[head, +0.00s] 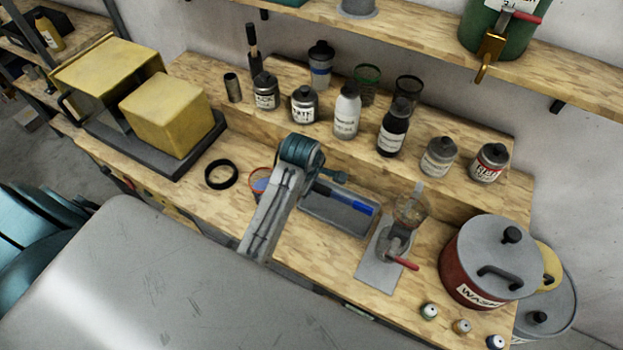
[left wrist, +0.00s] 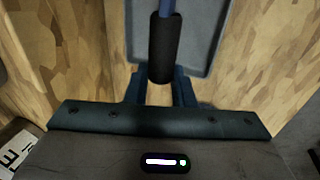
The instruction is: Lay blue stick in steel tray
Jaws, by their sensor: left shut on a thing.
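A blue stick (head: 352,204) with a black grip lies across the steel tray (head: 330,218) in the head view; I cannot tell whether it touches the tray floor. My left gripper (head: 334,176) is at the tray's far left edge, shut on the stick's black grip end. In the left wrist view the black grip (left wrist: 163,48) stands between the fingers (left wrist: 159,84), with a bit of blue at the top. The grey tray (left wrist: 205,65) is beneath and beyond it. My right gripper is not in view.
Several bottles and jars, one a white bottle (head: 347,112), line the raised shelf behind. A black ring (head: 221,174) lies left of my arm. A small stand with a red handle (head: 402,262) is close right of the tray, and a red pot (head: 470,255) is farther right.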

